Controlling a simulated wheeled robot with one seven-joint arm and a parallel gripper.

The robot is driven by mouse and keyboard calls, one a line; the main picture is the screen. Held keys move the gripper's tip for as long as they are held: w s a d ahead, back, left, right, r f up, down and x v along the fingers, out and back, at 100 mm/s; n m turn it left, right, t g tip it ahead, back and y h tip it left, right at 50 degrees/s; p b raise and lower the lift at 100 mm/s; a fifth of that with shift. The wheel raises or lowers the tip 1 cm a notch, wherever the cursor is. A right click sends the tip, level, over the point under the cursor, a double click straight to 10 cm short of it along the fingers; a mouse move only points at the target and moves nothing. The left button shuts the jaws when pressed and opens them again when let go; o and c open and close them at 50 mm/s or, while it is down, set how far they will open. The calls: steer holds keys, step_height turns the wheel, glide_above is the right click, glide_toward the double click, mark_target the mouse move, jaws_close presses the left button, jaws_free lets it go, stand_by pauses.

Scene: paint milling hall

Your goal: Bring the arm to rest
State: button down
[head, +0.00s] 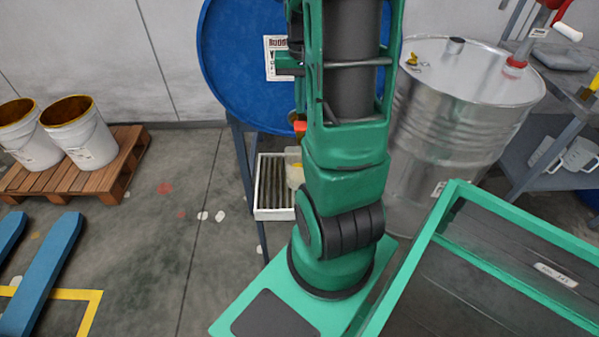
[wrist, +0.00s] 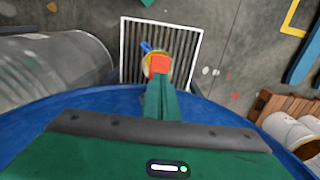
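My arm is raised in front of a large blue drum (head: 240,60) in the head view. My gripper (head: 300,127) is mostly hidden behind the arm; a red-orange tip shows at its left edge. In the wrist view, my gripper (wrist: 159,66) shows as a narrow green bar with a red-orange end. I cannot tell whether its fingers are together or apart. Past the tip is a pale yellowish container (wrist: 152,54) with something blue at its rim. It also shows partly in the head view (head: 294,170), below the tip. I cannot tell whether they touch.
A white-framed grate (head: 262,213) lies below the blue drum. A steel drum (head: 455,115) and a workbench (head: 557,85) stand right. A green-framed cart (head: 455,195) is front right. White buckets (head: 88,145) sit on a wooden pallet (head: 125,165) at left.

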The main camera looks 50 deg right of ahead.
stand_by(0.3)
steer(key=s+a+r+n, duration=0.1)
steer(key=s+a+r, duration=0.2)
steer(key=s+a, duration=0.4)
steer(key=s+a+r+n, duration=0.2)
steer(key=s+a+r, duration=0.2)
steer(key=a, duration=0.5)
steer(key=s, duration=0.2)
steer(key=shift+s+n, duration=0.3)
steer(key=shift+s, duration=0.1)
steer(key=shift+a, duration=0.1)
